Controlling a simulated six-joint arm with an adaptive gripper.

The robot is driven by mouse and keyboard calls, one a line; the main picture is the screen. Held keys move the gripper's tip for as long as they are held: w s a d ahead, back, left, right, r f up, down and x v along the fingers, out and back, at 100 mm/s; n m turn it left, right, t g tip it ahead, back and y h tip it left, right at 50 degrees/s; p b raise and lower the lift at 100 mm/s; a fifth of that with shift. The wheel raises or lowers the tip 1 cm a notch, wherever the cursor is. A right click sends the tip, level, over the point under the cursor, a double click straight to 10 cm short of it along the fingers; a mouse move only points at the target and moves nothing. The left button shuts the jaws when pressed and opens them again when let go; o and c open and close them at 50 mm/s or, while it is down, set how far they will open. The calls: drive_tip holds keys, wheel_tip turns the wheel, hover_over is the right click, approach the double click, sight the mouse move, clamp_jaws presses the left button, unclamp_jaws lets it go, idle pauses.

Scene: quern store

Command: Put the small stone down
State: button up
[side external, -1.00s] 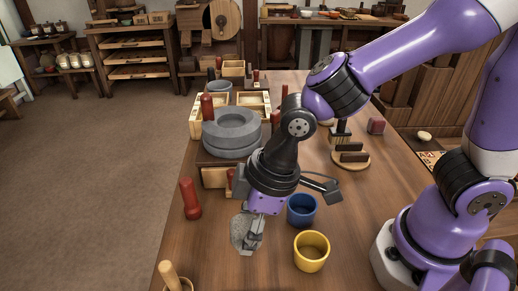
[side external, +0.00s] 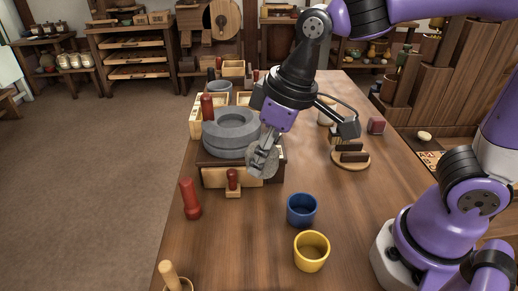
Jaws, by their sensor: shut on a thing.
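The small stone (side external: 268,164), a grey rounded piece, is held in my gripper (side external: 258,166). My gripper is shut on it, and its fingers cover part of the stone. Both are in front of the right side of the grey round quern (side external: 228,143), at the right front corner of its wooden base (side external: 213,174). I cannot tell whether the stone touches the base or hangs just in front of it.
A blue cup (side external: 301,210) and a yellow cup (side external: 311,251) stand to the right. Bare table lies between these and the cups.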

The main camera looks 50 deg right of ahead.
drive_tip(key=w+d+r+m+h, duration=0.1)
drive_tip(key=w+d+m, duration=0.3)
drive_tip(key=d, duration=0.7)
drive_tip(key=w+d+r+m+h, duration=0.1)
drive_tip(key=w+d+m, duration=0.3)
drive_tip(key=d, duration=0.7)
drive_tip(key=w+d+f+m, duration=0.1)
drive_tip(key=w+d+f, duration=0.1)
drive_tip(key=w+f, duration=0.1)
drive_tip(key=w+d+f+m+h, duration=0.1)
drive_tip(key=w+d+f+m, duration=0.1)
drive_tip(key=w+d+f, duration=0.1)
drive_tip(key=w+d+f+m, duration=0.2)
drive_tip(key=w+d+f, duration=0.1)
drive_tip(key=f, duration=0.2)
drive_tip(key=shift+d+g+h, duration=0.1)
drive_tip(key=shift+g+h, duration=0.2)
drive_tip(key=shift+h, duration=0.1)
drive_tip(key=shift+f, duration=2.2)
drive_tip(key=o, duration=1.1)
drive_tip(key=shift+f, duration=0.15)
